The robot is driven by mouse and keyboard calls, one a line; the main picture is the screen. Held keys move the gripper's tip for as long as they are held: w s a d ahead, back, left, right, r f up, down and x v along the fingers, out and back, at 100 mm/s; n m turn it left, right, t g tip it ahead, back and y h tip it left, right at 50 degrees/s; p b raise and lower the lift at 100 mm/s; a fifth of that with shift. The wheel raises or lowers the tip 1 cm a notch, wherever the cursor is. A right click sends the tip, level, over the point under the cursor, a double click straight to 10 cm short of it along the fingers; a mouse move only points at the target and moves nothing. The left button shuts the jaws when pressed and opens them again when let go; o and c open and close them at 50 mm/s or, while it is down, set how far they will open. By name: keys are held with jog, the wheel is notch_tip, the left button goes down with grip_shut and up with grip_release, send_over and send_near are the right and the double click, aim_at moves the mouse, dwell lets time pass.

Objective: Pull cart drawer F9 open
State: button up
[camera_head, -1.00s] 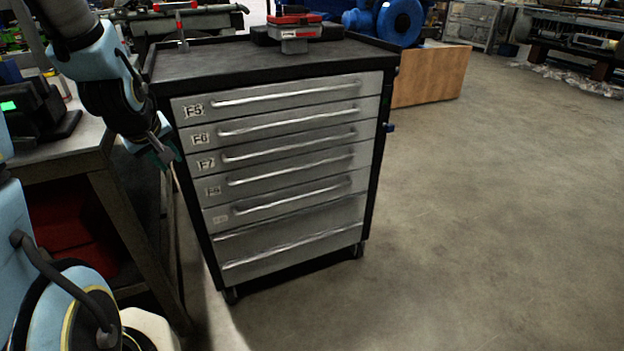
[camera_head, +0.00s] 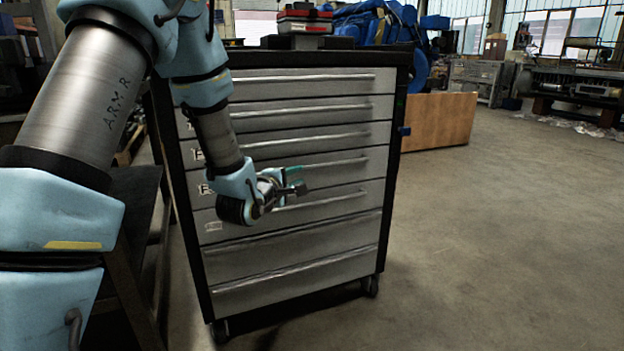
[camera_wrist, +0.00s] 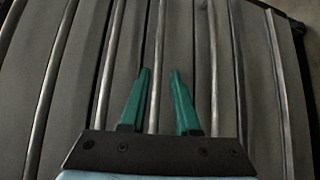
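The grey tool cart has a stack of shut drawers with long bar handles. Drawer F9 (camera_head: 349,209) is the fifth from the top; its small label is blurred at the left end. Its handle runs across the front, partly hidden by my gripper. My gripper (camera_head: 299,181) is in front of the cart, near the handles of F9 and the drawer above. In the wrist view, the green fingers of my gripper (camera_wrist: 160,73) are open, with one bar handle (camera_wrist: 161,40) running between them. I cannot tell from that view which drawer it belongs to, or whether the fingers touch it.
A red and grey box (camera_head: 304,22) sits on the cart top. A dark bench (camera_head: 137,190) stands close to the cart's left side. A wooden panel (camera_head: 437,119) is behind at right. The floor to the right and front is clear.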

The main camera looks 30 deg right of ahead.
aim_at(310, 168)
jog(key=b+x, duration=0.1)
jog(key=x, duration=0.9)
jog(key=shift+w+d, duration=0.1)
jog(key=shift+w, duration=0.05)
grip_shut()
dwell(1.1)
